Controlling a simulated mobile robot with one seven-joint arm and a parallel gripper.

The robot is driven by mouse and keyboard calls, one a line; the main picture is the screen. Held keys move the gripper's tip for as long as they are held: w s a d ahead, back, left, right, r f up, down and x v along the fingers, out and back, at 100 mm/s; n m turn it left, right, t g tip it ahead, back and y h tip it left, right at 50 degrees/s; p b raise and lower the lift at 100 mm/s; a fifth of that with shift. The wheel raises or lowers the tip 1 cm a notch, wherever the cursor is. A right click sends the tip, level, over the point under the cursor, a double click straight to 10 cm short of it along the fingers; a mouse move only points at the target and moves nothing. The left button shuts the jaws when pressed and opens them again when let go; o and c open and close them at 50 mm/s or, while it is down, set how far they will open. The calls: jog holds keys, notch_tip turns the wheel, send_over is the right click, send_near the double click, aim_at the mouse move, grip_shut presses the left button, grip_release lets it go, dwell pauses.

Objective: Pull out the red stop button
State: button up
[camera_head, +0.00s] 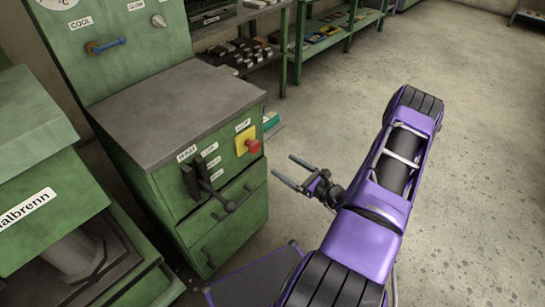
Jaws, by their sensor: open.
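The red stop button (254,146) sits on a yellow plate (242,139) at the right end of the green cabinet's front, below the grey top. My gripper (283,172) is open, with its two fingers pointing left toward the cabinet. It is to the right of the button and a little lower in the picture, apart from it. Nothing shows between the fingers. I cannot tell from this view whether the button is pushed in or out.
The green cabinet (236,222) has a black lever (230,205) and a dark switch (196,178) left of the button. A blue-handled lever (105,46) is on the tall panel. Green shelves (335,36) stand behind. The concrete floor (470,110) on the right is clear.

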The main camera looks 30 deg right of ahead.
jog(key=v, duration=0.6)
dwell(0.4)
